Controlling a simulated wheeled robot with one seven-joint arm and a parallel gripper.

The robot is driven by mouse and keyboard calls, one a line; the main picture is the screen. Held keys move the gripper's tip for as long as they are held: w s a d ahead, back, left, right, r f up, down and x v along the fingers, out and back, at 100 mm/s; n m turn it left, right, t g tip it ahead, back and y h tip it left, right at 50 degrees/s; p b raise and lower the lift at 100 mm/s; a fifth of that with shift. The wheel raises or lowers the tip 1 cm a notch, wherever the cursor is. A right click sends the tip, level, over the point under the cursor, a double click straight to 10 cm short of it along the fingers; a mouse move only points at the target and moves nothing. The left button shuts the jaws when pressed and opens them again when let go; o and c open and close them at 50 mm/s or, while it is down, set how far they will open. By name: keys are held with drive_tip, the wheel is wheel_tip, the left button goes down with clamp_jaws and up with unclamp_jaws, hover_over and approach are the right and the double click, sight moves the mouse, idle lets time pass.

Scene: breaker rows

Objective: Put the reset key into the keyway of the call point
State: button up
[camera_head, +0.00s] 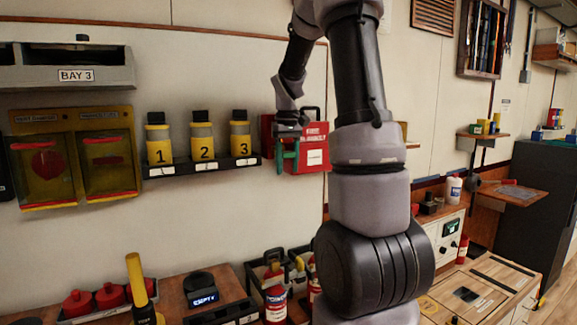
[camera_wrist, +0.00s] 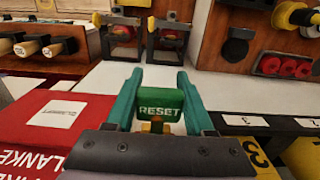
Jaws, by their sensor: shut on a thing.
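My gripper (camera_head: 286,160) is in front of the wall, beside the red blanket box in the head view. Its two teal fingers also show in the wrist view (camera_wrist: 159,82), pointing away from the camera. They are shut on the green reset key (camera_wrist: 160,106), whose block reads RESET. A small brass-coloured part shows below the block, near the palm. The key cannot be made out in the head view. I cannot identify the call point or its keyway in either view.
The red blanket box (camera_head: 314,148) is close to my gripper. The shelf of numbered yellow canisters (camera_head: 204,164) is left of it. Yellow covered boxes (camera_head: 75,120) hang further left. Below, the bench holds red extinguishers (camera_head: 274,293) and a dark display unit (camera_head: 204,290).

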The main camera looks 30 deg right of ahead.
drive_tip(key=shift+w, duration=0.8)
drive_tip(key=o, duration=1.4)
